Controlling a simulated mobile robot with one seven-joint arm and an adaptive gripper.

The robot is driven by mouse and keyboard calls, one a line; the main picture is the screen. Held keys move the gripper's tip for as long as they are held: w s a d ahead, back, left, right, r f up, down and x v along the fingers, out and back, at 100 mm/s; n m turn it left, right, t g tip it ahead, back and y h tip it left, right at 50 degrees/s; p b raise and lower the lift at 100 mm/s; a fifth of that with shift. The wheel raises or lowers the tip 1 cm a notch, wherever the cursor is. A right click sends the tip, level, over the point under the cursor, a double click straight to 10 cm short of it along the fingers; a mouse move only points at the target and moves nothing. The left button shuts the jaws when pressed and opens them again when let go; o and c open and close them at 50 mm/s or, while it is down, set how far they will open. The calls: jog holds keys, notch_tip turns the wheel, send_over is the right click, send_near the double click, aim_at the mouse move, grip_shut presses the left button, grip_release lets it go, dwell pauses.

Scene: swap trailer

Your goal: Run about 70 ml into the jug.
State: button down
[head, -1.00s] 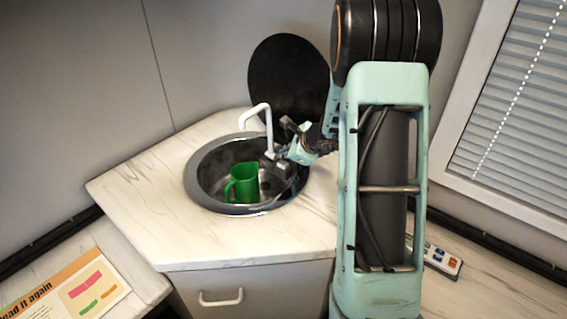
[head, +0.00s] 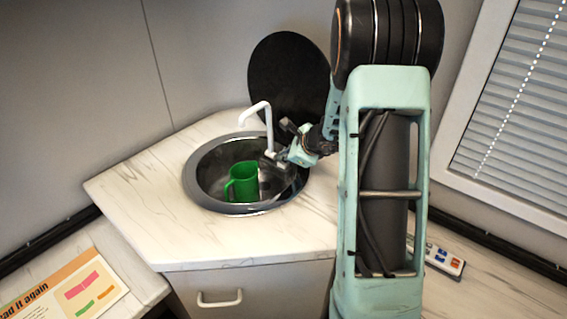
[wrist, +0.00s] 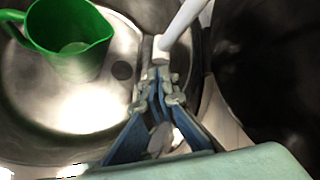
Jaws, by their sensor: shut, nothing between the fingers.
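The green jug (head: 244,181) stands upright in the round sink, with its handle to the left. In the wrist view the jug (wrist: 72,62) is at the upper left, with a pale patch at its bottom; I cannot tell if that is water. The white tap (head: 268,128) rises at the sink's back right, its spout bent over to the left, above the jug. My gripper (head: 275,157) is at the tap's base. In the wrist view my gripper (wrist: 162,88) is shut and empty, its tips close against the foot of the tap (wrist: 180,27); contact is unclear.
The metal sink (head: 205,194) is set in a pale marble-look counter (head: 135,205). A round black lid (head: 290,72) stands upright behind it. A printed sheet (head: 75,292) lies at the lower left, and a remote-like panel (head: 443,260) at the right. The counter's left side is clear.

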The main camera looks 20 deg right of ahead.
aim_at(285, 163)
jog(key=shift+f+b, duration=0.4)
jog(key=shift+b, duration=0.1)
dwell(1.3)
jog(key=shift+r, duration=0.1)
dwell(1.7)
jog(key=shift+r+p, duration=0.65)
jog(key=shift+r, duration=0.2)
jog(key=shift+r+p, duration=1.95)
jog(key=shift+r, duration=0.6)
